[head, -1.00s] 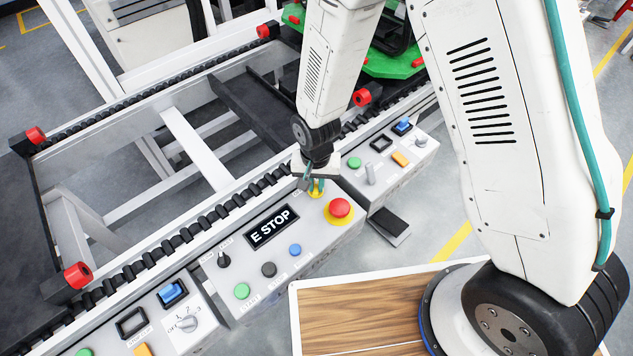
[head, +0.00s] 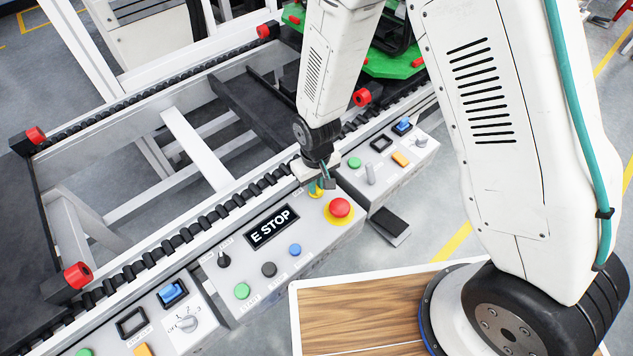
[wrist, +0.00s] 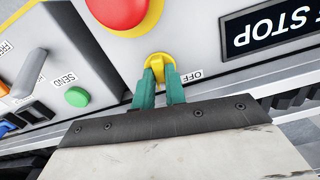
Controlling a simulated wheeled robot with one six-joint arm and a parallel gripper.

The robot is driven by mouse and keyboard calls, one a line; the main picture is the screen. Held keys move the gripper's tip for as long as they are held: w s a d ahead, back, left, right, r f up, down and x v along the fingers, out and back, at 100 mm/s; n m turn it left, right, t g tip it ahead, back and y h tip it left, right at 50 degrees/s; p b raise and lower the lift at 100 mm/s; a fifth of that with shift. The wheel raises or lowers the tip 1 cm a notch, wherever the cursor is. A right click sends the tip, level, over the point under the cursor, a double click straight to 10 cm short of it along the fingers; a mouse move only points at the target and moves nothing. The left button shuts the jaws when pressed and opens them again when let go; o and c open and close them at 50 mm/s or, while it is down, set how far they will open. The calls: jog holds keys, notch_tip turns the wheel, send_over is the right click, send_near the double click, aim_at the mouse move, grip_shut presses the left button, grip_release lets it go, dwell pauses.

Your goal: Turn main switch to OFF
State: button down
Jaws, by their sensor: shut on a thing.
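The main switch is a yellow knob (wrist: 158,60) on the grey control box (head: 325,235), beside the red emergency button (head: 340,207). An OFF label (wrist: 192,75) sits beside the knob in the wrist view. My gripper (wrist: 160,77) has its two teal fingers shut on the yellow knob, one on each side. In the head view my gripper (head: 318,186) stands over the knob (head: 315,194) and partly hides it. The knob's exact pointing direction is partly covered by the fingers.
The red button is close beside my gripper, also in the wrist view (wrist: 117,10). The display (head: 272,227) reads E STOP. The roller conveyor (head: 215,215) runs behind the box.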

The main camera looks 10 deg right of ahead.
jog(key=n, duration=0.5)
jog(key=shift+w+n, duration=0.15)
jog(key=shift+n, duration=0.15)
jog(key=n, duration=0.4)
jog(key=shift+r+n, duration=0.1)
jog(key=shift+n, duration=0.3)
jog(key=shift+a, duration=0.1)
jog(key=c, duration=1.6)
grip_release()
jog(key=shift+o, duration=0.8)
notch_tip(320, 180, up, 8)
jog(key=shift+f, duration=0.15)
